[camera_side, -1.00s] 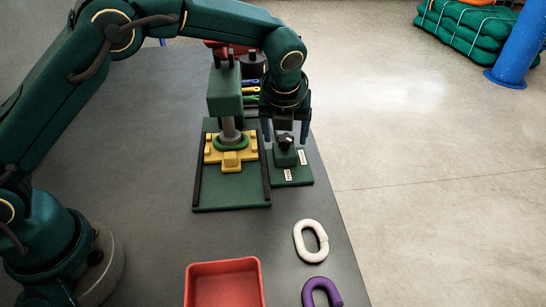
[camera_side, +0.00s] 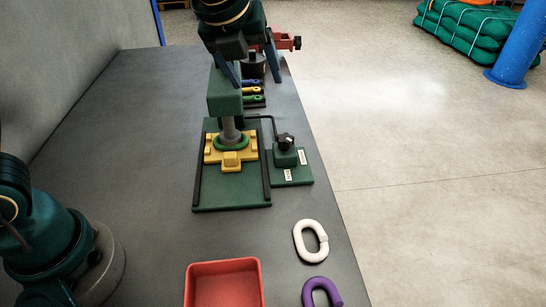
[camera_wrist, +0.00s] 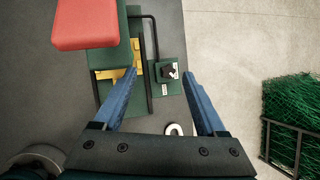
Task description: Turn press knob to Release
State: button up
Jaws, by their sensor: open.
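The press knob (camera_side: 286,140) is a small black knob on a green block, on a green base plate (camera_side: 294,178) with two small white labels. It also shows in the wrist view (camera_wrist: 169,71), between and beyond my fingertips. Its exact pointer setting and the label words are too small to read. The green press (camera_side: 225,92) stands to its left, its grey ram down at a green ring on a yellow fixture (camera_side: 232,161). My gripper (camera_side: 257,83) is open and empty, high above the table and apart from the knob; its blue fingers also show in the wrist view (camera_wrist: 160,73).
A thin dark pipe (camera_side: 274,123) runs from the press side to the knob block. A white link (camera_side: 311,241), a purple link (camera_side: 321,291) and a red tray (camera_side: 224,284) are near the front. The table left of the press is clear.

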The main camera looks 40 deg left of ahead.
jog(key=s+a+r+n+t, duration=0.1)
jog(key=s+a+r+n, duration=0.1)
jog(key=s+n, duration=0.35)
jog(key=s+a+r+n, duration=0.1)
jog(key=s+a+n, duration=0.1)
jog(key=s+n, duration=0.35)
jog(key=s+f+n+g+h, duration=0.1)
jog(key=s+f+n, duration=0.5)
jog(key=n, duration=1)
jog(key=shift+s+d+f, duration=0.15)
jog(key=shift+s+d, duration=0.3)
jog(key=shift+s, duration=1.25)
jog(key=m+g+h, duration=0.2)
jog(key=m+h, duration=0.1)
jog(key=m, duration=0.1)
send_over(285, 138)
jog(key=s+a, duration=0.1)
jog(key=s, duration=0.1)
notch_tip(285, 138, down, 6)
jog(key=shift+a+x, duration=0.1)
jog(key=shift+x, duration=1)
jog(key=shift+a+x, duration=0.15)
jog(key=shift+x, duration=0.95)
